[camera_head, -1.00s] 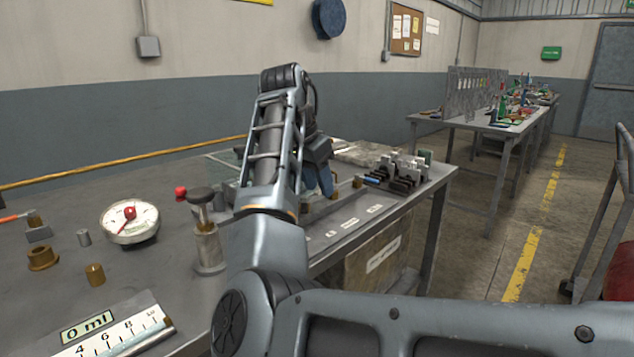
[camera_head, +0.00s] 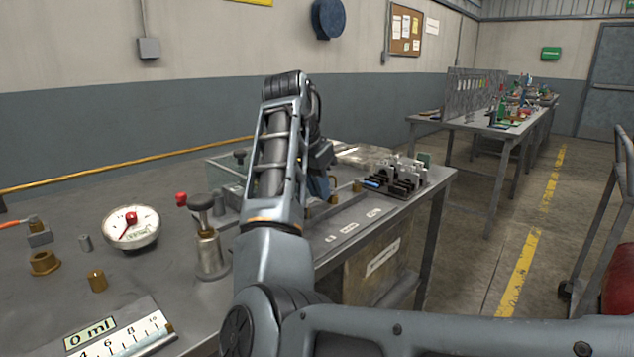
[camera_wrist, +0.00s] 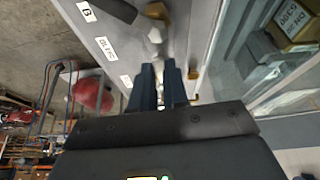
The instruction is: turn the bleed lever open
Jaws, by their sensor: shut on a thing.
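My gripper (camera_wrist: 160,88) points at the bench panel in the wrist view. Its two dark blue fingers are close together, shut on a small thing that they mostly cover. This seems to be the bleed lever; its angle cannot be read. In the head view my gripper (camera_head: 322,187) is low over the far right part of the bench, partly behind my arm. A small brass part (camera_head: 358,186) stands to its right. White labels (camera_wrist: 105,47) run along the panel edge.
The grey bench (camera_head: 60,205) carries a round gauge (camera_head: 131,227), a plunger pump (camera_head: 207,248), brass fittings (camera_head: 45,262) and a "0 ml" scale (camera_head: 120,330). A black and grey rack (camera_head: 398,178) stands right of my gripper. A clear-walled box (camera_wrist: 262,70) is close in the wrist view.

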